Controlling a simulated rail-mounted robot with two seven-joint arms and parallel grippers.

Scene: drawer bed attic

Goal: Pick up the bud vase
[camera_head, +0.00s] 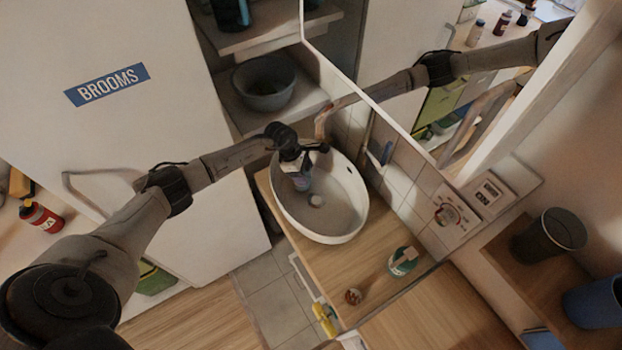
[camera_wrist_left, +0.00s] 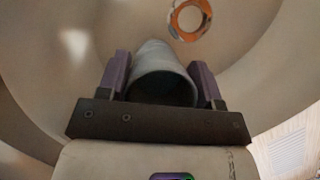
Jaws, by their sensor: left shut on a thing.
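The bud vase (camera_wrist_left: 160,62) is a pale grey-blue tapered vessel with a dark round opening, seen in the left wrist view. It is between the two fingers of my left gripper (camera_wrist_left: 162,80), which is shut on it. In the head view my left gripper (camera_head: 300,170) reaches down into the white oval basin (camera_head: 345,215). The vase (camera_head: 304,184) shows there only as a small bluish shape below the gripper, mostly hidden by it. Whether the vase touches the basin is unclear. My right gripper is not in view.
The basin's drain (camera_head: 316,201) lies close to the vase. A mirror (camera_head: 400,90) and tiled wall stand behind the basin. A green-and-white container (camera_head: 402,261) and a small round item (camera_head: 353,296) sit on the wooden counter (camera_head: 345,265). A grey bowl (camera_head: 264,88) stands on a shelf.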

